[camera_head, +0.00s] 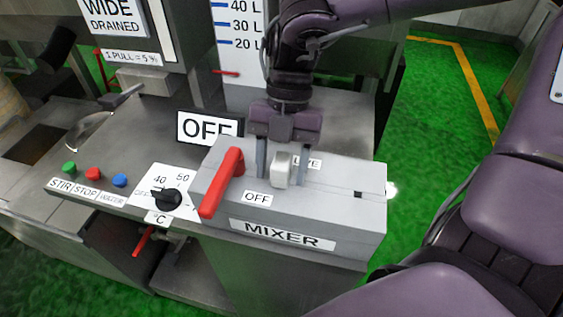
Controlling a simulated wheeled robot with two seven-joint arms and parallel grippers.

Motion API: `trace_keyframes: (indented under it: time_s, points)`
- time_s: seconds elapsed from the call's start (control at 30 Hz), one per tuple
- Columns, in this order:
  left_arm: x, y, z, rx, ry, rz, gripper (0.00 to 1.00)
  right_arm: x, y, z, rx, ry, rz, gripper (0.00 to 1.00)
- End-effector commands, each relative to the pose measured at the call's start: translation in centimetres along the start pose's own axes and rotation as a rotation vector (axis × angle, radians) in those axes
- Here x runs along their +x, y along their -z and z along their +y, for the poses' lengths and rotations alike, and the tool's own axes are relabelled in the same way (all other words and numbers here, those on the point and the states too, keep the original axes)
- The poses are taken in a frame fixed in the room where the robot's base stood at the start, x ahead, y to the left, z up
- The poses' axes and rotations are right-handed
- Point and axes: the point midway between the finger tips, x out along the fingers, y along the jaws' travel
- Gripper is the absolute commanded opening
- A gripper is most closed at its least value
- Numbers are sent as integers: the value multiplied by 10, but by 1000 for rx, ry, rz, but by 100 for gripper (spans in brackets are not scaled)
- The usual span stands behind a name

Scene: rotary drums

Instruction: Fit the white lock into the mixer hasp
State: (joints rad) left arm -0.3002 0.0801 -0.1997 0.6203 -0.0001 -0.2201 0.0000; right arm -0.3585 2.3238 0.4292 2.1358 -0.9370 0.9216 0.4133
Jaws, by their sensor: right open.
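The white lock (283,169) is a small pale block on top of the grey mixer box (308,206), between the OFF and LIVE labels. My right gripper (280,166) points down over the box, with its two fingers apart around the lock. I cannot tell whether a finger touches the lock, or whether the lock rests on the box. A red lever handle (222,183) lies on the left part of the box, near the OFF label. The hasp cannot be made out clearly; a small dark slot (366,194) shows near the box's right end. My left gripper is out of view.
An OFF sign (208,127) stands behind the box. A temperature knob (166,199) and green, red and blue buttons (93,174) are to the left. A red-handled valve (144,240) hangs below. Green floor (440,120) is open at the right.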

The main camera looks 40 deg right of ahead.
Motion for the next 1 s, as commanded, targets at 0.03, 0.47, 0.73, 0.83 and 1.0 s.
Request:
trace_keyframes:
  time_s: [0.03,0.47,0.73,0.83,1.0]
  points:
    - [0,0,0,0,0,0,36,-2,0,0,0,0,-1,52]
    - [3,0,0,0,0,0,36,-65,-1,0,1,-1,-4,52]
    - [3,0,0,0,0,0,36,-78,0,0,1,0,-1,52]
    - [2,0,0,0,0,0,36,-78,0,0,0,0,0,52]
    - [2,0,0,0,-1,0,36,-78,0,0,0,0,0,52]
